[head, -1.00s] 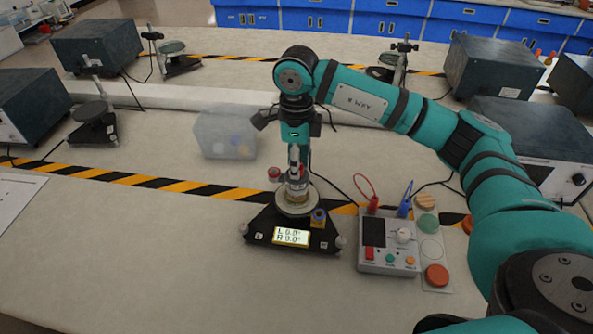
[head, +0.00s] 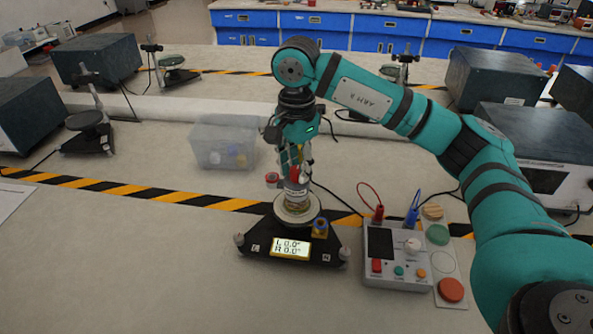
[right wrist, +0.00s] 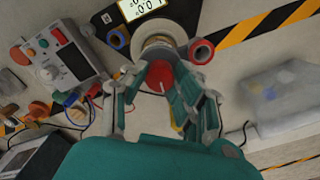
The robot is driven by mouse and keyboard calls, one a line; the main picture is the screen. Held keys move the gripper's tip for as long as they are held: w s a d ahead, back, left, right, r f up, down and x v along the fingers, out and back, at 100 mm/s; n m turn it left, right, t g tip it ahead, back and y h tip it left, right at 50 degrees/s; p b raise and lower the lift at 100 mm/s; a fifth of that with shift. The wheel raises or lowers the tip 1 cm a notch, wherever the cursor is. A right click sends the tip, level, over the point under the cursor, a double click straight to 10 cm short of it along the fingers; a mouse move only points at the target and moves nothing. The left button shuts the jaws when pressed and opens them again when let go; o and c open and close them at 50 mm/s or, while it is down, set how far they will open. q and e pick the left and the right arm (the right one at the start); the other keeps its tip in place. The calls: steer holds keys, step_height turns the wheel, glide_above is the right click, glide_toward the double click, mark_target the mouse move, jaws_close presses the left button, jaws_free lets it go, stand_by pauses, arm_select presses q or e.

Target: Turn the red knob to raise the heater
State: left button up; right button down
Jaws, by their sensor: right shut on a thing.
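The red knob (right wrist: 161,76), a round red cap with a pale line, sits between the fingers of my right gripper (right wrist: 159,88) in the right wrist view. In the head view only part of the red knob (head: 294,173) shows behind the fingers of my right gripper (head: 298,168), which points down and is shut on it. Below it stands a round pale stage on a black three-cornered base (head: 265,237) with a lit display (head: 291,248) reading about zero on both lines. I cannot make out which part is the heater. My left gripper is not in view.
A red ring-ended part (head: 272,180) and a blue one (head: 320,222) stand close beside the stage. A control box (head: 398,262) with red and blue leads is to the right. A clear bin (head: 222,148) stands behind left.

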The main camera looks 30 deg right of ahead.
mark_target(296, 170)
steer(key=shift+r+n, duration=0.1)
steer(key=shift+n, duration=0.5)
steer(key=c, duration=1)
jaws_free()
step_height(296, 170, up, 12)
